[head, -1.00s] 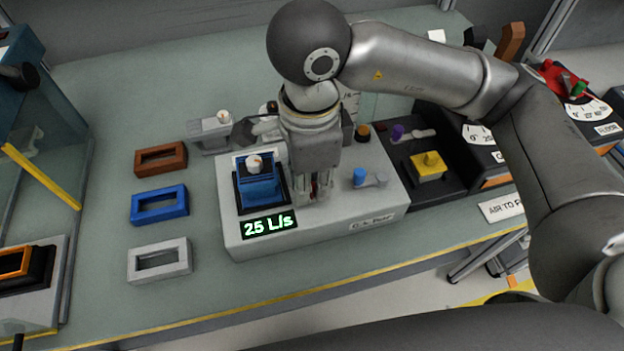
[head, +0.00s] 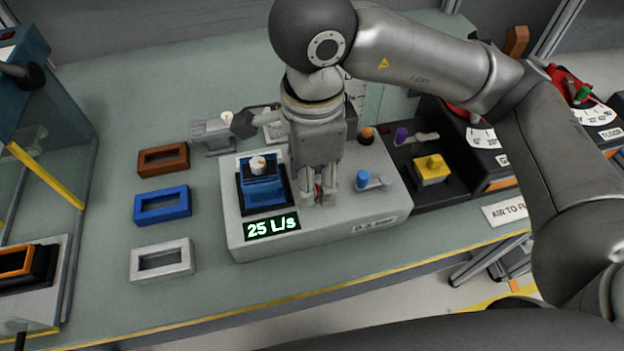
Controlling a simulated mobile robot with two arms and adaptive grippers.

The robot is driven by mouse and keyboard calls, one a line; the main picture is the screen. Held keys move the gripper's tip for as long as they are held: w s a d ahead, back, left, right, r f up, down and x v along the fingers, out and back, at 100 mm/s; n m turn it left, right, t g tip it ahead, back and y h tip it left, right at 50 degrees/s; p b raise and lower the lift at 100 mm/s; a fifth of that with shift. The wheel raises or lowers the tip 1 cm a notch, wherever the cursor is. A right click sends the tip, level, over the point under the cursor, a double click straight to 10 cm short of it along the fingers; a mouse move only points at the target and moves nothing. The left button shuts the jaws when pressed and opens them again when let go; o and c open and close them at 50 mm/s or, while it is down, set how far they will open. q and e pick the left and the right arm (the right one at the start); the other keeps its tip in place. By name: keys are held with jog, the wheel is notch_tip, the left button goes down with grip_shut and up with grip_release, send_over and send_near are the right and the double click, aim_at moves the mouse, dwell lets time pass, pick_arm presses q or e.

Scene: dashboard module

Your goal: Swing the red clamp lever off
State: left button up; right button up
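My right gripper (head: 318,194) points down over the grey module (head: 285,241), just right of its blue insert (head: 262,190). Its two fingers are a small distance apart. A small red part (head: 318,188), which may be the red clamp lever, shows between them and is mostly hidden. I cannot tell whether the fingers press on it or stand clear around it. My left gripper is not in view.
Brown (head: 163,159), blue (head: 162,204) and light grey (head: 162,260) frames lie on the bench left of the module. A blue knob (head: 363,179) stands close right of the gripper. A dark unit with a yellow block (head: 432,168) is farther right. The front bench strip is clear.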

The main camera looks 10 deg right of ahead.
notch_tip(320, 180, up, 10)
jog(key=shift+r, duration=0.15)
dwell(0.6)
